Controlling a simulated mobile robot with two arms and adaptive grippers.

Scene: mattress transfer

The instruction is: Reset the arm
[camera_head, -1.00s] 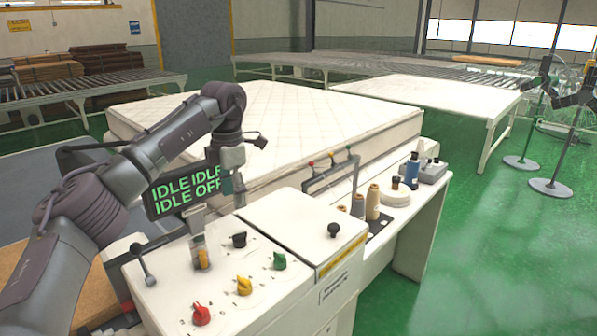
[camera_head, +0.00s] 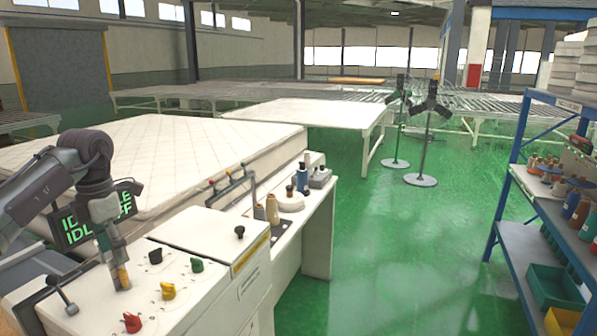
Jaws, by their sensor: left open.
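My left arm comes in from the left edge. Its gripper (camera_head: 108,238) is open, points down in front of the display sign (camera_head: 74,232), and hides the middle of the green lettering. It is above the left part of the white control panel (camera_head: 190,290). The panel carries a black knob (camera_head: 155,256), a green knob (camera_head: 197,265), a yellow knob (camera_head: 168,291) and a red knob (camera_head: 132,322). My right gripper is not in view.
A white quilted mattress (camera_head: 150,150) lies behind the panel. A white table (camera_head: 310,113) and roller conveyors are beyond it. Spools (camera_head: 272,208) stand on the side counter. A blue shelf rack (camera_head: 520,180) stands at right. Green floor between is clear, apart from two stands (camera_head: 420,180).

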